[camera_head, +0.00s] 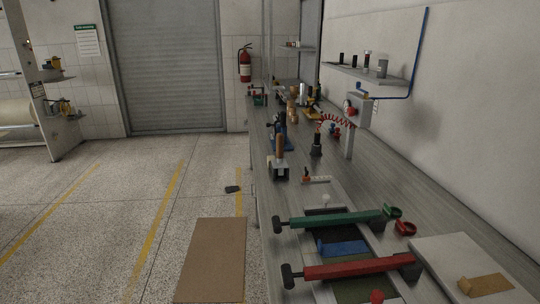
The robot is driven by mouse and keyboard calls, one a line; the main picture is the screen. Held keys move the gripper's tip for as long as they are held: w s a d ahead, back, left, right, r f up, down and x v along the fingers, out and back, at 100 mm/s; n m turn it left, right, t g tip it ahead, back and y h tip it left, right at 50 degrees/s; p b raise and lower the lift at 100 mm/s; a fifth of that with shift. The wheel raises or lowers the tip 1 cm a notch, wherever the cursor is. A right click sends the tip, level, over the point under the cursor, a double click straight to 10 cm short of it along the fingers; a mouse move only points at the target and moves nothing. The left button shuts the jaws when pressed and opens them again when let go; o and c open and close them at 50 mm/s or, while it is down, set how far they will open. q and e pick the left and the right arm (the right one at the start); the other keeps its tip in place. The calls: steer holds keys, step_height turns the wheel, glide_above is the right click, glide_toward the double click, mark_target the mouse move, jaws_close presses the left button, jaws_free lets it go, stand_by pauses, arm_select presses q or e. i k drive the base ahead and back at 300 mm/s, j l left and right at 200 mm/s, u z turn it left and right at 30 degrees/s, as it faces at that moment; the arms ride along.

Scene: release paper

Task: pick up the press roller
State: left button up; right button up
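A hand roller with an upright brown wooden handle, a pale metal frame and dark wheel-like ends (279,163) stands near the left edge of the long grey workbench (375,190). It looks like the press roller. A green bar (330,221) and a red bar (350,270), each with dark ends, lie across the front part of the bench. Neither of my grippers is in view, and nothing is seen touching the roller.
A black, bottle-like tool (316,145) stands right of the roller, and blue and orange tools crowd behind it. A small white tool (317,179) lies nearer. A brown mat (212,260) lies on the floor left of the bench. The floor further left is open.

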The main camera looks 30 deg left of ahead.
mark_target(279, 163)
steer(key=j+z, duration=0.25)
steer(key=j, duration=0.5)
steer(key=j+z, duration=0.2)
steer(key=j, duration=0.55)
steer(key=k+j+z, duration=0.1)
steer(key=j+z, duration=0.15)
steer(key=j, duration=0.5)
